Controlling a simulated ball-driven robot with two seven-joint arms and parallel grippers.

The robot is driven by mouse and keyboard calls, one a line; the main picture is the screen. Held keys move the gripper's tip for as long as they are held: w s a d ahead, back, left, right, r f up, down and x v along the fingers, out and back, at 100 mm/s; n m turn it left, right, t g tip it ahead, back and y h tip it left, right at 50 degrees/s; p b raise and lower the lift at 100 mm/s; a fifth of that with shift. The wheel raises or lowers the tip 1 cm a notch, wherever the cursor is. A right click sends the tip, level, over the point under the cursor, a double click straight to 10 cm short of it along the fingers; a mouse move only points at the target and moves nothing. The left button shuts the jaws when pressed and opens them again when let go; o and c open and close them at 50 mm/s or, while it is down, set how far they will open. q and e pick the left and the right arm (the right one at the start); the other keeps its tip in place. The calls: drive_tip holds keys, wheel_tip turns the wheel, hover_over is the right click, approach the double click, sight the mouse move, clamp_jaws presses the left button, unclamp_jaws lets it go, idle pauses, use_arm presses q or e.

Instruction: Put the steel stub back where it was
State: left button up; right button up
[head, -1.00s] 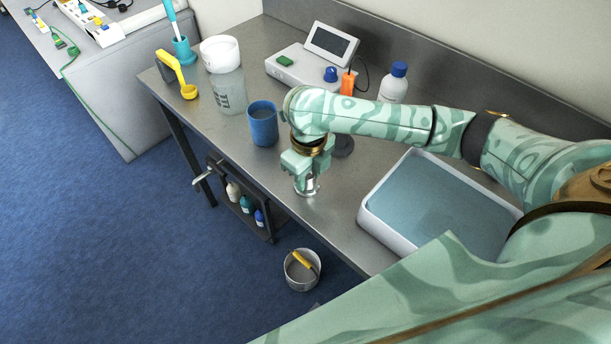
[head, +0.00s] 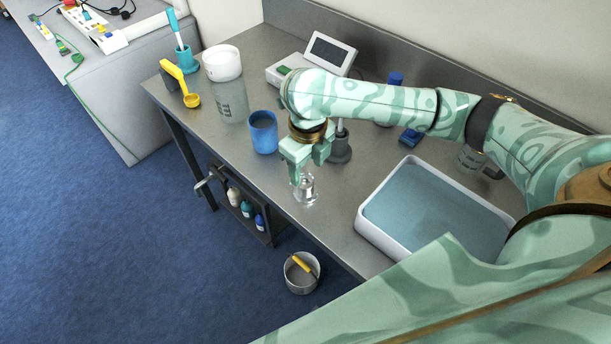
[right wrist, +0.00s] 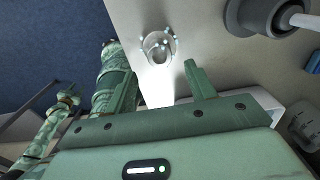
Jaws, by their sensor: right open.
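The steel stub (head: 307,190) is a short, shiny metal cylinder. It stands upright on the steel bench near the front edge, and it also shows in the right wrist view (right wrist: 157,46), beyond my fingertips. My right gripper (head: 308,171) is open and empty, just above and behind the stub, with its fingers pointing down. In the right wrist view the two fingers (right wrist: 160,72) are spread, with nothing between them.
A blue cup (head: 264,133) stands left of my right gripper, and a dark grey stand (head: 340,150) is close behind it. A white-rimmed tray (head: 376,238) lies to the right. The bench's front edge is close.

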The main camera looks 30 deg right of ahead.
sight(307, 183)
wheel_tip(307, 183, up, 6)
drive_tip(key=shift+f+p, duration=0.1)
drive_tip(key=shift+p, duration=0.65)
